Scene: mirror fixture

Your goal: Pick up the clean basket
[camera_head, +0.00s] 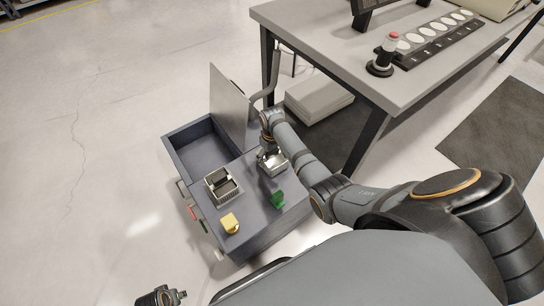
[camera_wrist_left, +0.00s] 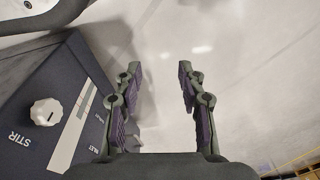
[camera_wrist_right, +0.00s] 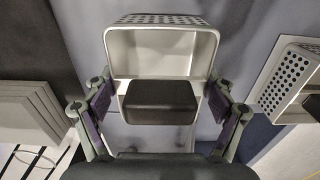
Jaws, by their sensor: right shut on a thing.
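A silver metal basket (camera_head: 272,163) with a dark handle is under my right gripper (camera_head: 268,150), on or just above the grey machine top. In the right wrist view, the perforated basket (camera_wrist_right: 160,22) has its black handle block (camera_wrist_right: 160,102) between the fingers, and the gripper is shut on it. A second basket (camera_head: 222,186) with a dark handle sits in a square holder; part of it shows in the right wrist view (camera_wrist_right: 300,80). My left gripper (camera_wrist_left: 158,75) is open and empty, and only partly shows at the bottom of the head view.
The grey machine has an open basin (camera_head: 200,150) with a raised lid (camera_head: 230,105). A yellow object (camera_head: 230,223) and a green object (camera_head: 278,200) are on its top. A table (camera_head: 330,40) stands behind. A STIR knob (camera_wrist_left: 45,112) is near my left gripper.

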